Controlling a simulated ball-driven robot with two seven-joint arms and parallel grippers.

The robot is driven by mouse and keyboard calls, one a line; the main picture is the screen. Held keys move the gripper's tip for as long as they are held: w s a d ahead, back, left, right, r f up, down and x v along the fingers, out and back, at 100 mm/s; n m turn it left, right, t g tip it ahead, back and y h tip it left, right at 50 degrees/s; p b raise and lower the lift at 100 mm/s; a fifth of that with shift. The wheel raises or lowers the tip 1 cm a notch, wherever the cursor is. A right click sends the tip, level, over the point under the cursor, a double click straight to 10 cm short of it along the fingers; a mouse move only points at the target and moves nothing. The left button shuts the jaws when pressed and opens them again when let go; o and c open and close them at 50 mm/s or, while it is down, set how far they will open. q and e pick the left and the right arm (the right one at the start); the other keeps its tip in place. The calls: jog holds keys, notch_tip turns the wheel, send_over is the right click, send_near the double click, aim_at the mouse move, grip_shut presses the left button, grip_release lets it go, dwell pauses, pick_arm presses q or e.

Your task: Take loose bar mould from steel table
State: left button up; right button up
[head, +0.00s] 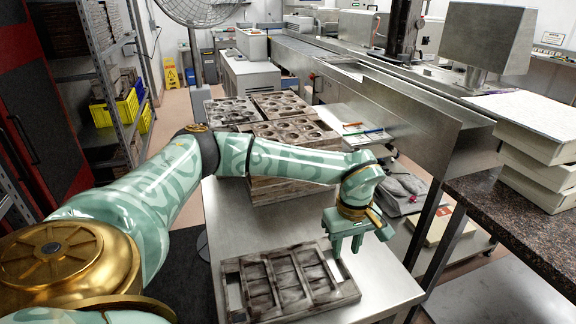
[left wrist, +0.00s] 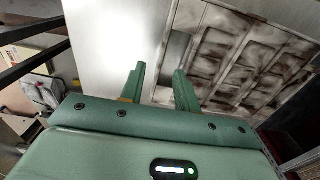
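The loose bar mould (head: 290,284), a flat, stained, greyish-brown frame with several bar cavities, lies on the steel table (head: 226,212). In the left wrist view the mould (left wrist: 238,60) fills the upper right, beside bare steel table (left wrist: 108,40). My left gripper (head: 340,256) is just above the mould's right end, fingers pointing down. In the left wrist view its two fingers (left wrist: 157,88) are apart with nothing held between them, near the mould's edge. I cannot tell whether a finger touches the mould. My right gripper is in neither view.
Stacks of moulds with round cavities (head: 285,132) stand behind on the table. A steel conveyor machine (head: 400,100) runs along the right. A granite counter (head: 520,215) with white trays (head: 540,150) is at far right. Shelving (head: 110,90) stands at left.

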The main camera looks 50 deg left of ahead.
aim_at(343, 262)
pick_arm(q)
notch_tip(343, 262, down, 4)
jog(key=shift+f+b, duration=0.25)
jog(key=shift+b, duration=0.25)
jog(key=shift+r, duration=0.1)
grip_shut()
